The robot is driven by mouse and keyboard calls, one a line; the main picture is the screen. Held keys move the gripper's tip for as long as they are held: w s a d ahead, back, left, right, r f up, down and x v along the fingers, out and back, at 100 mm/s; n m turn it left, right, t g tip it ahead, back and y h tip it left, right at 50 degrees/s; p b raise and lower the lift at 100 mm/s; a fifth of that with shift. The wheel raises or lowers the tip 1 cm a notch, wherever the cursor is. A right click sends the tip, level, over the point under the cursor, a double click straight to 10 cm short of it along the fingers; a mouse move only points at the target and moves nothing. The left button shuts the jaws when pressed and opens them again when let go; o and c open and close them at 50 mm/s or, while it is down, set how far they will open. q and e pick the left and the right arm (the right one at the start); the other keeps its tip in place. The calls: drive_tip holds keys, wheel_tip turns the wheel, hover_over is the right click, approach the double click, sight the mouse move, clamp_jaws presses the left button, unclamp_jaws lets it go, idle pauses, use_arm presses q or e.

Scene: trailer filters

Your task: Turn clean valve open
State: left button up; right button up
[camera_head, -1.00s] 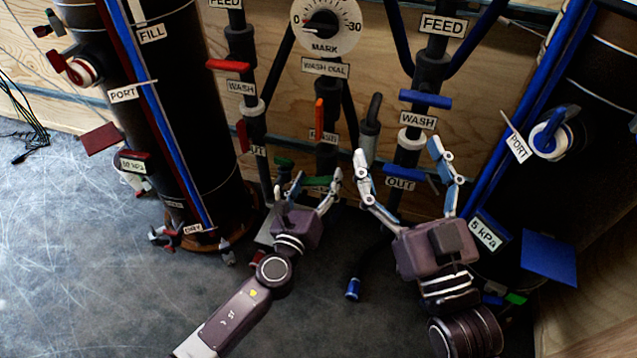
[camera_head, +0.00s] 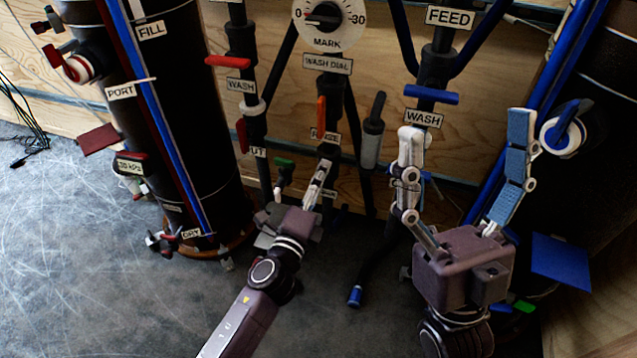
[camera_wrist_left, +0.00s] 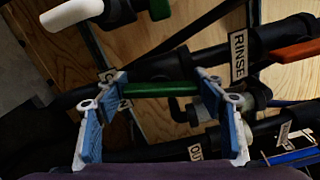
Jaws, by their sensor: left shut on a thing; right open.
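In the left wrist view a green valve handle (camera_wrist_left: 160,89) spans the gap between the blue-padded fingers of my left gripper (camera_wrist_left: 168,115), which is shut on it. A label beside it is mostly covered; only a "C" shows. In the head view my left gripper (camera_head: 300,188) is at the lower middle pipes, below the orange handle, and the held handle is hard to make out there. My right gripper (camera_head: 462,168) is open and empty, its fingers wide apart in front of the right pipe, below the WASH label.
Another green handle (camera_head: 284,162) is close to my left gripper. An orange handle (camera_head: 321,115), a red handle (camera_head: 228,61) and a blue handle (camera_head: 431,94) are on nearby pipes. Dark tanks stand left (camera_head: 200,110) and right. A blue-ended hose (camera_head: 355,296) hangs between my arms.

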use_arm(q)
drive_tip(key=shift+f+n, duration=0.1)
drive_tip(key=shift+n, duration=1.2)
drive_tip(key=o, duration=1.2)
drive_tip(key=shift+c, duration=0.2)
drive_tip(key=v, duration=1.2)
